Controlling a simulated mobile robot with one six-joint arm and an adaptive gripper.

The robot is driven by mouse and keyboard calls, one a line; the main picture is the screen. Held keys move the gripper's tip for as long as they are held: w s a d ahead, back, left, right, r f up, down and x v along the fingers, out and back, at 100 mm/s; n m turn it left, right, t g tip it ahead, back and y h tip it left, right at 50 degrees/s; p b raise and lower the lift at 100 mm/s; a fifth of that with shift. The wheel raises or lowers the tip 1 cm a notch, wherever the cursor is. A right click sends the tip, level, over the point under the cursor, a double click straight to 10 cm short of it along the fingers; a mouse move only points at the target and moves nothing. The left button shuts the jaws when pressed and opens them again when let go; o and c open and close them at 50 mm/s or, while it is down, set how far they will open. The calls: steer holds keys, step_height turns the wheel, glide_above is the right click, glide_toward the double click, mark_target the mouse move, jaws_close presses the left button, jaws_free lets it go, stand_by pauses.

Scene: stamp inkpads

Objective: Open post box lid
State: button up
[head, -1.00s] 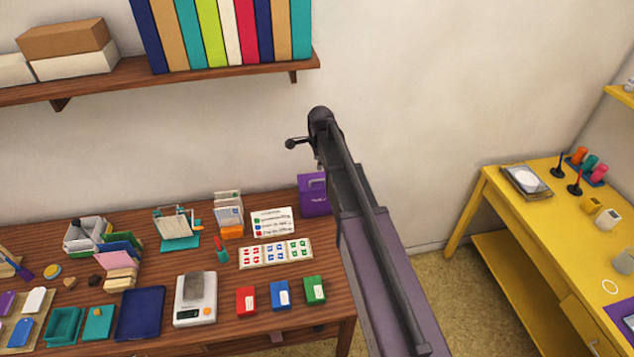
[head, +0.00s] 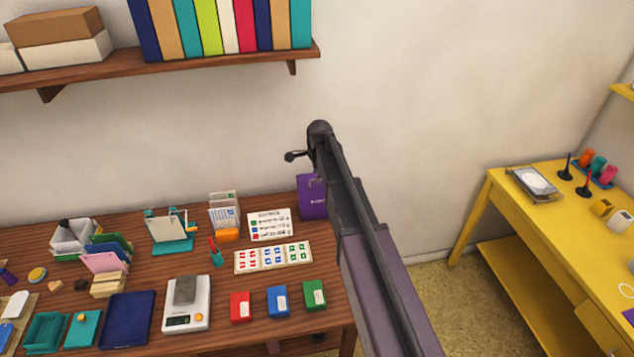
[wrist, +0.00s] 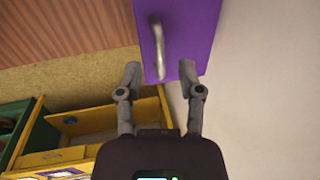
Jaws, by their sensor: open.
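The purple post box (head: 311,199) stands at the right end of the brown desk against the wall, partly hidden by my arm. In the wrist view its purple surface (wrist: 198,30) fills the top middle and carries a curved grey metal handle (wrist: 158,45). My gripper (wrist: 160,75) is open, with one fingertip on each side of the handle's lower end in the picture. Nothing is between the fingers that I can see as gripped. Whether the fingers touch the box I cannot tell.
Ink pads (head: 278,301), a stamp sheet (head: 273,257), a printed card (head: 269,224) and a scale (head: 187,318) lie left of the box on the desk (head: 205,262). A shelf (head: 180,65) hangs above. A yellow table (head: 545,215) stands right, with open floor between.

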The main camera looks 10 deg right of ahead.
steer(key=shift+w+f+b, duration=0.15)
steer(key=shift+f+b, duration=0.45)
steer(key=shift+f, duration=0.3)
jaws_close()
